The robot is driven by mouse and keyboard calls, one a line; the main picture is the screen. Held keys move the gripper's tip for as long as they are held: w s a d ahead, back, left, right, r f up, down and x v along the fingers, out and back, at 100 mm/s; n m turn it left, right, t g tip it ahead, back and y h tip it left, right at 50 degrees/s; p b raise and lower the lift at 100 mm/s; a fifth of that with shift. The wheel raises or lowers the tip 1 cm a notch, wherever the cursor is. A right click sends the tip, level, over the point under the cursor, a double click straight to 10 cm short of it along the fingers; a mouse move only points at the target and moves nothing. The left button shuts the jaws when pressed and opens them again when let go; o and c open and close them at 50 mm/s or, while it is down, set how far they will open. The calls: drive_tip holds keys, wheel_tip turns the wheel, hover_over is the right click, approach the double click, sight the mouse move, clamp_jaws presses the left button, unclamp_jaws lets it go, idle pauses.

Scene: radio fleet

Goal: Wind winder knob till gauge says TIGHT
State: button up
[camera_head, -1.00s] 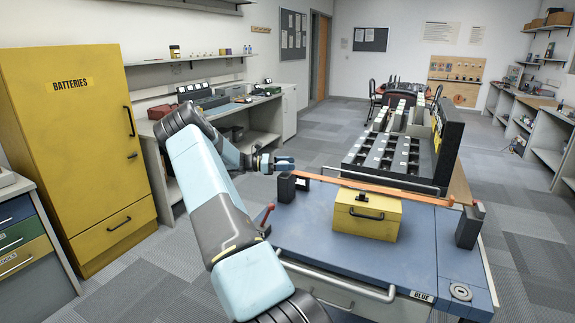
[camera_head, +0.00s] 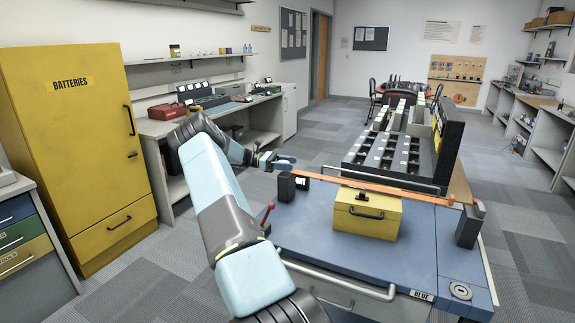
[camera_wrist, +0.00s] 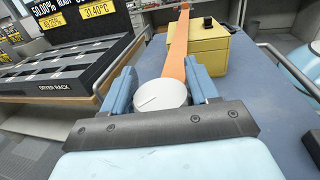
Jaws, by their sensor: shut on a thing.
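The winder knob (camera_wrist: 160,95) is a round pale-grey disc with one dark line across its face. It sits between the two blue fingers of my gripper (camera_wrist: 162,82) in the wrist view, and the gripper is shut on it. In the head view, my gripper (camera_head: 278,163) is beside the black post (camera_head: 288,187) at the left end of the orange strap (camera_head: 375,187). The strap runs over a yellow box (camera_head: 367,218) to another dark post (camera_head: 468,226). A small white patch shows on the left post, but I cannot read any gauge wording.
The strap and box stand on a blue-topped bench (camera_head: 330,252) with a metal rail. A black dryer rack (camera_head: 385,150) stands behind it. A red lever (camera_head: 267,213) is near the left post. A yellow batteries cabinet (camera_head: 75,150) stands at left.

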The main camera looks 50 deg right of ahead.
drive_tip(key=o, duration=1)
drive_tip(key=shift+c, duration=0.2)
drive_tip(key=shift+w, duration=0.1)
drive_tip(key=v, duration=1.3)
drive_tip(key=shift+w+a, duration=0.2)
drive_tip(key=shift+w, duration=0.15)
